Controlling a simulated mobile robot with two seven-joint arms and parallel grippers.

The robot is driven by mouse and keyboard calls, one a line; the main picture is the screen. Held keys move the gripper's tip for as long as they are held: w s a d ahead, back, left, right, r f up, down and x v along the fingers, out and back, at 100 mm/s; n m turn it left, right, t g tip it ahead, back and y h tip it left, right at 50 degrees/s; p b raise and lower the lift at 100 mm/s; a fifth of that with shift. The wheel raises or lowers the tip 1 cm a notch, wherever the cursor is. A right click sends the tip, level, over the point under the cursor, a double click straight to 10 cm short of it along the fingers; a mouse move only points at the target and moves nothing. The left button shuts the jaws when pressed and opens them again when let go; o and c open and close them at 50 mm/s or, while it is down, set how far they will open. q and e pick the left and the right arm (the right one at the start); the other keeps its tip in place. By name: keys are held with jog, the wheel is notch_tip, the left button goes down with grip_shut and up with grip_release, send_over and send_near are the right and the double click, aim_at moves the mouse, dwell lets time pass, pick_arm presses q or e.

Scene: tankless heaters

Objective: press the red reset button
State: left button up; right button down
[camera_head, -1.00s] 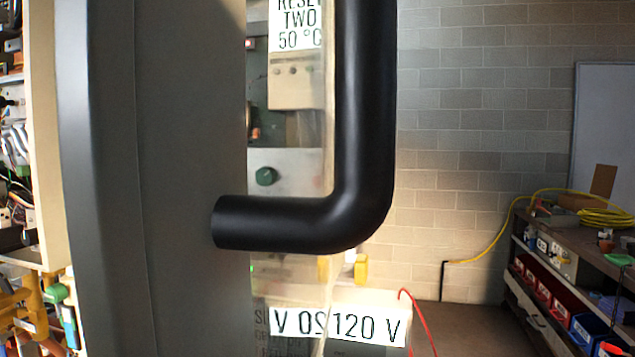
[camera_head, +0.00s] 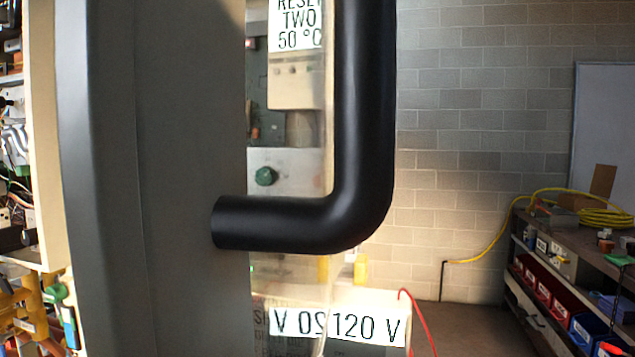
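I cannot make out a red reset button in the head view. A grey unit (camera_head: 285,162) with a green knob (camera_head: 266,176) shows through a narrow gap behind a bent black bar (camera_head: 365,130). A white label (camera_head: 296,24) above it reads "RESET TWO 50 °C", cut off at the top. The black bar and a large grey panel (camera_head: 190,100) stand close in front and hide much of the equipment. Neither of my grippers is in view.
A shelf (camera_head: 565,230) with bins and a coiled yellow hose (camera_head: 600,216) stands at the right by a block wall (camera_head: 470,130). A red cable (camera_head: 417,315) curves at the bottom. Cluttered shelving (camera_head: 40,150) fills the left edge. Some floor (camera_head: 450,318) shows clear.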

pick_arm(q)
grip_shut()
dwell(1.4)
